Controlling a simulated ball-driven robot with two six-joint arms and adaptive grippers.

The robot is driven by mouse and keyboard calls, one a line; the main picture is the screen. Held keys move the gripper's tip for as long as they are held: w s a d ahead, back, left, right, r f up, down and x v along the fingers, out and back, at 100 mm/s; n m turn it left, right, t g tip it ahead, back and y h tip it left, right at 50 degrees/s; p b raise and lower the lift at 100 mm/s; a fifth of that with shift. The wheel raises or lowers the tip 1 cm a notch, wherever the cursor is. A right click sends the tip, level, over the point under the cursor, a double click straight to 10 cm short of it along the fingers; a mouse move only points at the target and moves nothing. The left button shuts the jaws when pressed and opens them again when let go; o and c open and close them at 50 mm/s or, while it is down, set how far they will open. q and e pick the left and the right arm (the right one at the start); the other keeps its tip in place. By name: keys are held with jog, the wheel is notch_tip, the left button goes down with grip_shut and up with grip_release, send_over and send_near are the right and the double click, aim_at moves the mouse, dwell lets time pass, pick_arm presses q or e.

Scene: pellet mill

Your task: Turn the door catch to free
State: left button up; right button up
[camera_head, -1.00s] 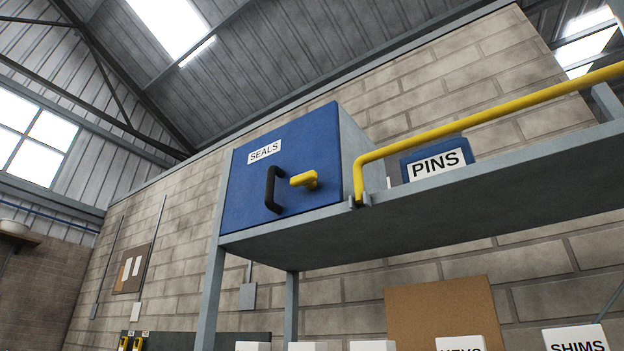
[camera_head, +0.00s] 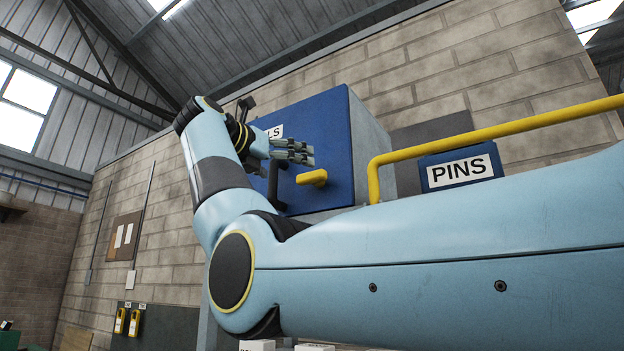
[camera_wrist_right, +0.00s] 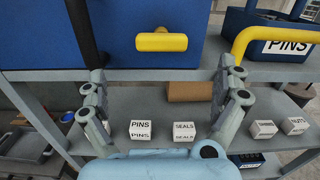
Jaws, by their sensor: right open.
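The yellow door catch (camera_head: 312,177) sits on the blue door of the SEALS cabinet (camera_head: 325,130), its bar lying roughly level. It also shows in the right wrist view (camera_wrist_right: 161,42), near the top middle. A black door handle (camera_head: 273,186) stands upright to its left, partly hidden by my arm. My right gripper (camera_head: 308,152) is at the door, just above and left of the catch in the head view. In the right wrist view its two fingers (camera_wrist_right: 160,82) are spread wide and empty, below the catch and apart from it. My left gripper is not in view.
A yellow rail (camera_head: 490,130) runs along the shelf right of the cabinet, in front of a blue PINS bin (camera_head: 460,168). Below, a lower shelf (camera_wrist_right: 205,112) holds white labelled boxes (camera_wrist_right: 141,130). My right arm hides much of the lower head view.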

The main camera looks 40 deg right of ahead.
aim_at(308, 172)
jog(key=shift+m, duration=0.3)
jog(key=p+x, duration=0.1)
jog(key=x, duration=0.2)
jog(key=r+p+x, duration=0.1)
jog(key=x, duration=0.5)
jog(key=shift+d+r+p, duration=0.2)
jog(key=shift+d+p, duration=0.05)
jog(key=shift+p, duration=0.15)
jog(key=shift+w+d+f, duration=0.1)
jog(key=shift+w+d, duration=0.1)
jog(key=shift+d, duration=0.25)
jog(key=c, duration=1.1)
